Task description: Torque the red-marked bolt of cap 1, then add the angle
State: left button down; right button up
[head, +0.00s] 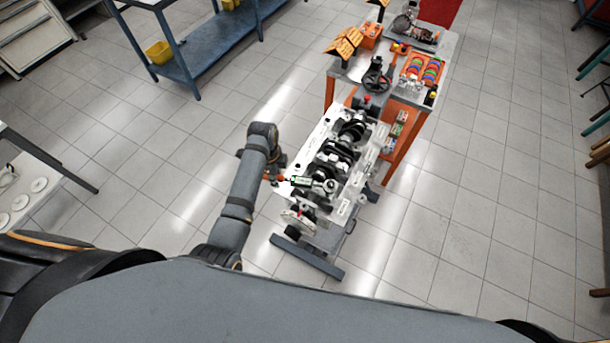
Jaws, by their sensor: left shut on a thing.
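The engine block (364,178) lies with its crankshaft (334,152) facing up on a stand in the middle of the head view. My left gripper (279,179) is at the block's left side, small in the picture and partly behind my arm. It is shut on a torque wrench (303,182) with a green display. The wrench reaches right over the near end of the block, and its head is around a bearing cap there. I cannot tell whether it sits on a bolt, and no red mark is clear. My right gripper is out of view.
The stand's dark foot (306,257) sticks out on the floor in front. Behind the block is an orange-legged workbench (404,97) with a handwheel (376,78), coloured rings (422,70) and an orange-roofed holder (345,43). A blue shelf table (213,45) stands back left.

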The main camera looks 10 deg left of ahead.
pick_arm(q)
jog(key=shift+r, duration=0.85)
dwell(1.3)
